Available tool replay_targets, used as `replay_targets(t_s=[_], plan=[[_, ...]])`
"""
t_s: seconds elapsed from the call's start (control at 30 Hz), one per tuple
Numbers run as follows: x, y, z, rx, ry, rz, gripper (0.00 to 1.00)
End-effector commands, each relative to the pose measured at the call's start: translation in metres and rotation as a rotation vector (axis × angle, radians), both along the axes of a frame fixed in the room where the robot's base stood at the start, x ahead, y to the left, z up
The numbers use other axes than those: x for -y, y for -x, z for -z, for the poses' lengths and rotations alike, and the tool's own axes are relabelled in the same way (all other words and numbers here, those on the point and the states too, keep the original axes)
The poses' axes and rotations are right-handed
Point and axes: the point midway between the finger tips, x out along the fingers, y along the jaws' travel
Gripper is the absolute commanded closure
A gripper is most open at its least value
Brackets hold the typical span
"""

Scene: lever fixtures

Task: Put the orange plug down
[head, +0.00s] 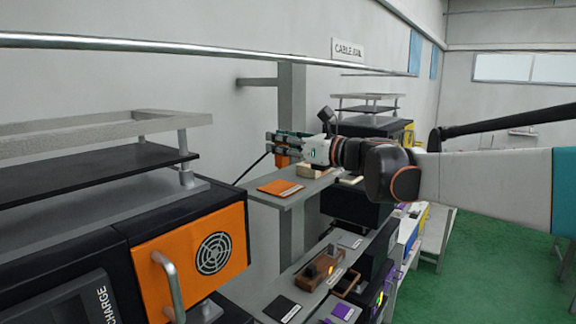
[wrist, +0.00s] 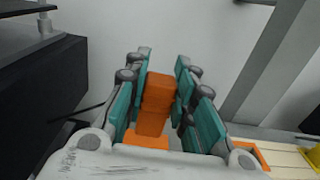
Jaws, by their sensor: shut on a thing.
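My gripper (wrist: 158,92) is shut on the orange plug (wrist: 155,100), which shows as an orange block between the teal finger pads in the wrist view. In the head view my gripper (head: 290,145) reaches left over the grey shelf (head: 300,196), and a bit of the orange plug (head: 282,160) shows below the fingers. The plug appears to be above the shelf; whether any part touches it is hidden. A dark cable runs down and left from near the plug. A flat orange mat (head: 280,187) lies on the shelf below and slightly left of the gripper.
A light wooden block (head: 312,171) sits on the shelf beside the mat. An orange panel with a handle (head: 192,258) is on the black machine at the left. A lower shelf holds a brown box (head: 320,268) and dark mats. A grey post (head: 291,100) stands behind the shelf.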

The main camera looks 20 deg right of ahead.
Motion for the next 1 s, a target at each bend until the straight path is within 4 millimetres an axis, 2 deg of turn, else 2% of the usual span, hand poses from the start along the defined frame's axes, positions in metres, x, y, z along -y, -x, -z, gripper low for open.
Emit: replay_targets(t_s=[0.43,0.83,0.87,0.9,0.93,1.0], plan=[[0.000,0.000,0.047,0.000,0.000,-0.001,1.00],[0.000,-0.001,0.052,0.000,0.000,0.000,1.00],[0.000,-0.001,0.053,0.000,0.000,0.000,0.74],[0.000,-0.001,0.052,0.000,0.000,0.000,0.65],[0.000,-0.001,0.052,0.000,0.000,0.000,0.58],[0.000,-0.001,0.052,0.000,0.000,0.000,0.56]])
